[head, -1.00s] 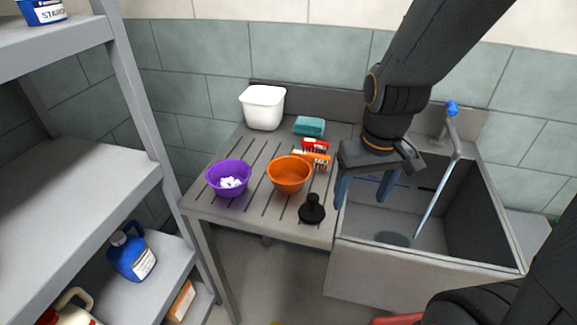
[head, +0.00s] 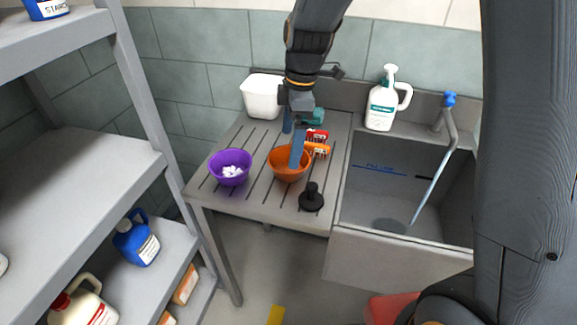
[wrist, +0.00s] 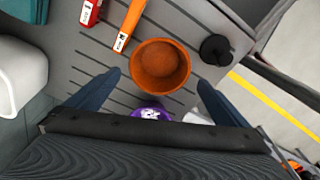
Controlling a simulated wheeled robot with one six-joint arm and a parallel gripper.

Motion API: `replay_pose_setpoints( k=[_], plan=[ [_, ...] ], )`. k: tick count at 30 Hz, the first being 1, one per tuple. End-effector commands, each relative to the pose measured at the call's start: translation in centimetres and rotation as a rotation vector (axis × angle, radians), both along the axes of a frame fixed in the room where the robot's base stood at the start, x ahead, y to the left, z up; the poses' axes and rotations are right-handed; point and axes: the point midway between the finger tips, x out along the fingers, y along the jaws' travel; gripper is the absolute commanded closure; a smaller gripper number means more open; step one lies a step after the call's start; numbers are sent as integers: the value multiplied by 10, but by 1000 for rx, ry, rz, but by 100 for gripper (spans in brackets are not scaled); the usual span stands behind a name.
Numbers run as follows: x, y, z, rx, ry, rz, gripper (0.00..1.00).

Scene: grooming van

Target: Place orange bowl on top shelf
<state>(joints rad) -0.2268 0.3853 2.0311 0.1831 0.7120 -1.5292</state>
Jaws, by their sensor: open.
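The orange bowl (head: 283,171) stands upright on the slatted drainboard beside the sink. It looks empty in the wrist view (wrist: 160,66). My gripper (head: 292,148) is open above the bowl, and one blue finger covers part of it in the head view. In the wrist view my two fingers (wrist: 158,84) are spread wide, with the bowl ahead between them and nothing held. The grey shelf unit (head: 70,158) stands at the left. Its upper board (head: 62,45) carries a blue container at the top left corner.
A purple bowl (head: 230,168) with white pieces sits left of the orange bowl. A black plunger-like object (head: 311,198) is at the front right. Red and orange items (head: 319,143), a teal block (head: 313,115) and a white bin (head: 262,96) are behind. A pump bottle (head: 384,104) stands behind the sink.

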Motion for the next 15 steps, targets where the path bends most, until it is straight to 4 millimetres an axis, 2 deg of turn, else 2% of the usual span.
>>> replay_pose_setpoints(
  k=[15],
  plan=[
    [-1, 3, -52, -1, 4, -2, 0]
  ],
)
